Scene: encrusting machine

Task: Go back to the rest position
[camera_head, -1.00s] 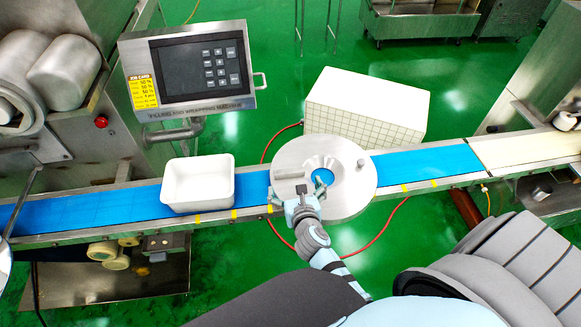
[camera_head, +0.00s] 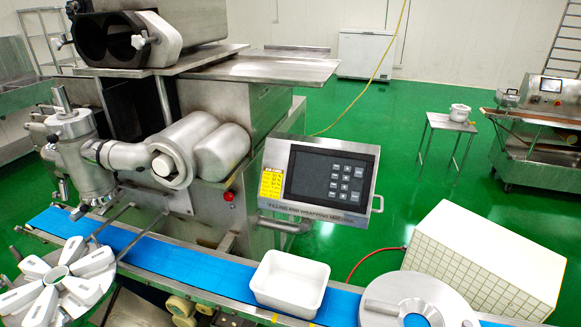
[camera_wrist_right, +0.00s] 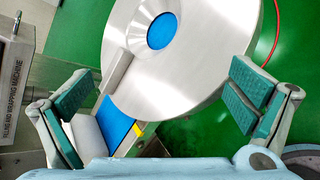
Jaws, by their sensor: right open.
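My right gripper (camera_wrist_right: 160,105) is open and empty in the right wrist view. Its two green-padded fingers are spread wide, with the edge of a round metal disc (camera_wrist_right: 185,85) and part of the blue belt (camera_wrist_right: 113,125) showing between and beyond them. How far the fingers are from the disc I cannot tell. The disc (camera_head: 435,286) also shows at the bottom of the head view, on the belt (camera_head: 175,262). Neither of my arms shows in the head view, and my left gripper is in no current view.
A white bin (camera_head: 290,262) sits on the belt, left of the disc. The control panel (camera_head: 330,178) stands behind it. A white tiled box (camera_head: 490,262) stands on the floor at right. The large filling machine (camera_head: 200,150) fills the left. Green floor lies open beyond.

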